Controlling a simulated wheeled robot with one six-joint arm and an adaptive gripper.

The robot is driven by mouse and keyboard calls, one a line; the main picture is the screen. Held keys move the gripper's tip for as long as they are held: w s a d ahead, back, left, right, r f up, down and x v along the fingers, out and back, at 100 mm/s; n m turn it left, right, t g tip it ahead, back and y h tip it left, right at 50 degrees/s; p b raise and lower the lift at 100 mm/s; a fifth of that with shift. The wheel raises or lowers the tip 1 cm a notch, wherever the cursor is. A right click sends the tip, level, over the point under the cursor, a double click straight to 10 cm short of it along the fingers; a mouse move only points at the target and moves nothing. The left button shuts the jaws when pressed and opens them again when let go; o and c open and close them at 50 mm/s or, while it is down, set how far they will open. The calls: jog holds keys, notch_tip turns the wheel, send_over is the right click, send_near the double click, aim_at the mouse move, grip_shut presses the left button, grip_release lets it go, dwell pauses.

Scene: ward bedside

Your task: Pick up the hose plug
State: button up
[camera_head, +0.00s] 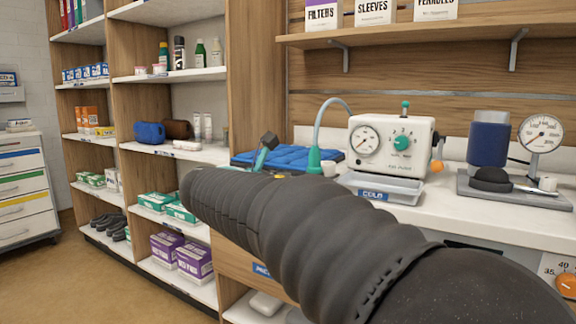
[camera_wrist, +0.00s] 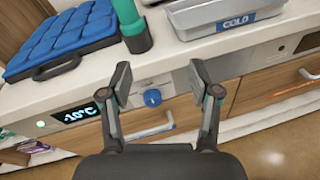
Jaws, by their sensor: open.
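The hose plug appears to be the teal cylindrical piece (camera_head: 314,158) at the lower end of a pale curved hose (camera_head: 325,112) on the counter. In the wrist view a teal cylinder (camera_wrist: 130,20), likely the same piece, stands at the top, cut off by the frame. My gripper (camera_wrist: 162,77) is open and empty, its fingers apart over the counter's front edge. The teal piece is beyond the fingers, nearer the left one, and not between them. In the head view my dark arm hides most of the gripper; one finger (camera_head: 265,150) seems to show.
A blue quilted pad (camera_wrist: 75,35) lies left of the teal piece, and a grey COLD tray (camera_wrist: 210,14) right. A white gauge unit (camera_head: 392,143) stands behind.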

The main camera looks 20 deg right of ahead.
aim_at(312, 158)
jog(key=w+a+r+n+t+h, duration=0.1)
jog(key=w+a+r+n+h, duration=0.1)
jog(key=w+r, duration=0.15)
jog(key=x, duration=0.8)
jog(key=shift+d+f, duration=0.1)
jog(key=shift+f, duration=0.05)
jog(key=shift+f+p+x, duration=0.15)
jog(key=shift+p+x, duration=0.1)
jog(key=shift+x, duration=1.2)
jog(key=shift+f+p+x, duration=0.15)
jog(key=shift+p+x, duration=0.1)
jog(key=shift+x, duration=1.15)
grip_shut()
